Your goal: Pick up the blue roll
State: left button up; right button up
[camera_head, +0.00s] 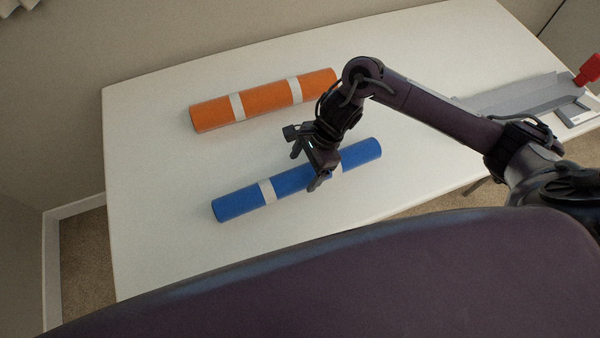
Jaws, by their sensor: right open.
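The blue roll (238,204) lies on the white table, slanting up to the right, with pale bands around it. My right gripper (306,170) is over the middle of the roll, fingers pointing down and apart, and hides part of it. One finger shows on the far side of the roll and the other in front of it. I cannot tell whether the fingers touch the roll. My left gripper is not in view.
An orange roll (265,100) with pale bands lies behind the blue one, roughly parallel. A grey tray-like object (520,97) and a red item (588,70) are at the right end of the white table (150,160). The table's left part is clear.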

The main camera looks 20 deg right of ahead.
aim_at(302, 171)
jog(key=shift+p+x, duration=0.3)
jog(key=shift+x, duration=1.4)
jog(key=shift+s, duration=0.1)
jog(key=c, duration=1.2)
jog(key=shift+o, duration=0.2)
jog(key=shift+r, duration=0.1)
